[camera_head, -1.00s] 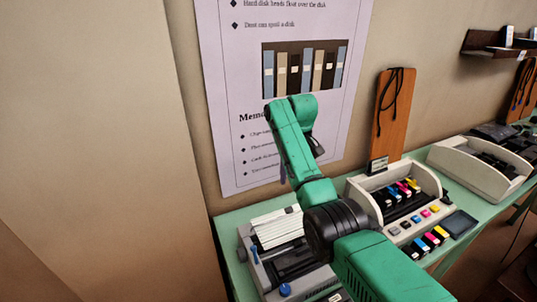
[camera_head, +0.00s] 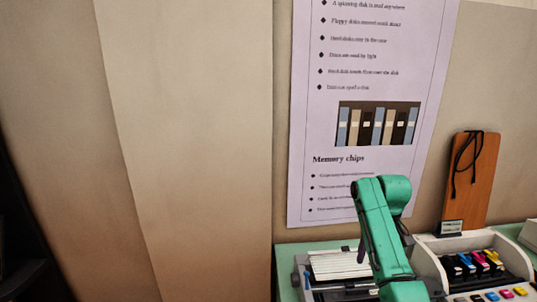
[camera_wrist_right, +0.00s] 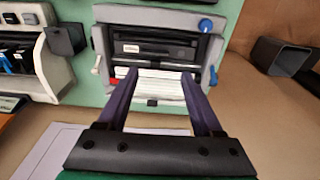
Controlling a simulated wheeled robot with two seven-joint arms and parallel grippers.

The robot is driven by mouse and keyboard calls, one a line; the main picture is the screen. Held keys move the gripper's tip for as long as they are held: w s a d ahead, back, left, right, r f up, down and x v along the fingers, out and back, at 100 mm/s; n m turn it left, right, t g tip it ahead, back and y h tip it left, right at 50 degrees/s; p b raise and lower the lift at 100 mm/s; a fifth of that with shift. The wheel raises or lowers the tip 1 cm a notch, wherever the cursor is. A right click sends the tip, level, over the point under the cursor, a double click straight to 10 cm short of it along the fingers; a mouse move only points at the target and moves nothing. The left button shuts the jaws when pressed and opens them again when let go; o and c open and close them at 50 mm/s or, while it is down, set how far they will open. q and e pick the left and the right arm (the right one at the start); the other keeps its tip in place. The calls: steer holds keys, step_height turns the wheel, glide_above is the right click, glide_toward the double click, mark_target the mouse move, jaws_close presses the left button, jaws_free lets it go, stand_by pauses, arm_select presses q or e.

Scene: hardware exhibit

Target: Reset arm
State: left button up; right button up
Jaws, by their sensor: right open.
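My right arm (camera_head: 380,245), green, rises from the bottom right in the head view, in front of the wall poster. In the right wrist view my right gripper (camera_wrist_right: 159,85) has two dark purple fingers spread wide apart with nothing between them. Beyond the fingers is a grey printer (camera_wrist_right: 155,48) with white paper; I cannot tell the exact gap. The printer also shows at the bottom of the head view (camera_head: 335,264), partly hidden by my arm. My left gripper is not in view.
A poster (camera_head: 340,180) hangs on the beige wall. On the green table (camera_head: 284,275) stands a cream tray (camera_head: 440,262) with coloured cartridges. A brown board with a black cord (camera_head: 470,180) leans behind it. A dark box-like object (camera_wrist_right: 285,58) shows at the wrist view's right.

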steer(key=s+a+f+t, duration=0.1)
steer(key=s+f, duration=1.1)
steer(key=f, duration=0.4)
steer(key=s+a+n+t, duration=0.15)
steer(key=s+a, duration=0.25)
steer(key=s, duration=1.2)
step_height(320, 180, down, 28)
steer(key=s+g+b, duration=0.1)
steer(key=s+b, duration=0.2)
steer(key=b, duration=0.1)
arm_select(q)
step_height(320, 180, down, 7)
steer(key=b, duration=0.3)
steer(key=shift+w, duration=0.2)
arm_select(e)
steer(key=s+d+f+g, duration=0.1)
steer(key=s+d+f, duration=0.1)
steer(key=s+f, duration=1.3)
steer(key=shift+s+d+f, duration=0.35)
steer(key=shift+s+f, duration=0.05)
steer(key=shift+f, duration=0.2)
